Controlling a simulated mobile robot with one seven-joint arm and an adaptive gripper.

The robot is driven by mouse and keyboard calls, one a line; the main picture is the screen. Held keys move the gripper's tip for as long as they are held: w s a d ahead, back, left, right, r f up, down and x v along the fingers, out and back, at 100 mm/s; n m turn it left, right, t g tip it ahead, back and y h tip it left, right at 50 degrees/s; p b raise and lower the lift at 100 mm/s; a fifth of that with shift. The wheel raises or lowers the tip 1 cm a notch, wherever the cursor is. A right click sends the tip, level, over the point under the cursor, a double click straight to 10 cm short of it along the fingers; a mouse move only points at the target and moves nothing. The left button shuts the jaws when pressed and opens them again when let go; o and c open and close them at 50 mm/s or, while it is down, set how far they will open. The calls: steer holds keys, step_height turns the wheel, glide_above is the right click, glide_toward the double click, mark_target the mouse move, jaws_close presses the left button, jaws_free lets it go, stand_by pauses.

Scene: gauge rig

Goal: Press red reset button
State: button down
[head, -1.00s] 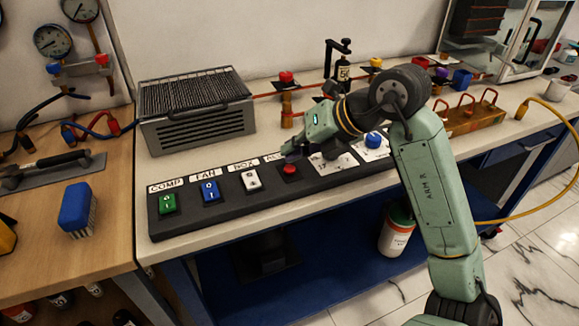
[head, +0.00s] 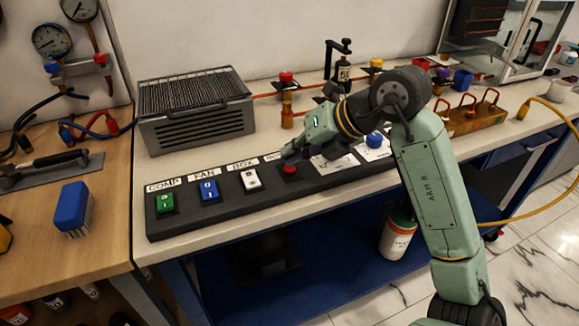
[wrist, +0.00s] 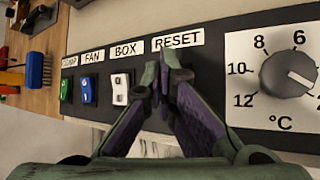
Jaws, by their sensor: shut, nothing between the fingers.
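The red reset button (head: 290,170) sits on the black control panel (head: 225,203), right of the white BOX switch (head: 250,180). My gripper (head: 287,154) is just behind and above the button in the head view. In the wrist view my gripper (wrist: 161,88) is shut and empty, its fingertips below the RESET label (wrist: 178,40). The fingers hide the red button in the wrist view. I cannot tell whether the fingertips touch it.
A green switch (head: 165,203) and a blue switch (head: 209,190) are further left on the panel. A temperature dial (wrist: 288,73) is right of the gripper. A grey finned unit (head: 195,110) stands behind the panel.

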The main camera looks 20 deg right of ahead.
steer(key=shift+f+b, duration=0.45)
steer(key=shift+b, duration=0.1)
stand_by(0.4)
steer(key=shift+r, duration=0.1)
steer(key=shift+r+p, duration=0.35)
steer(key=shift+r, duration=0.45)
steer(key=shift+r+p, duration=1.3)
steer(key=shift+r, duration=1.25)
steer(key=shift+f, duration=0.1)
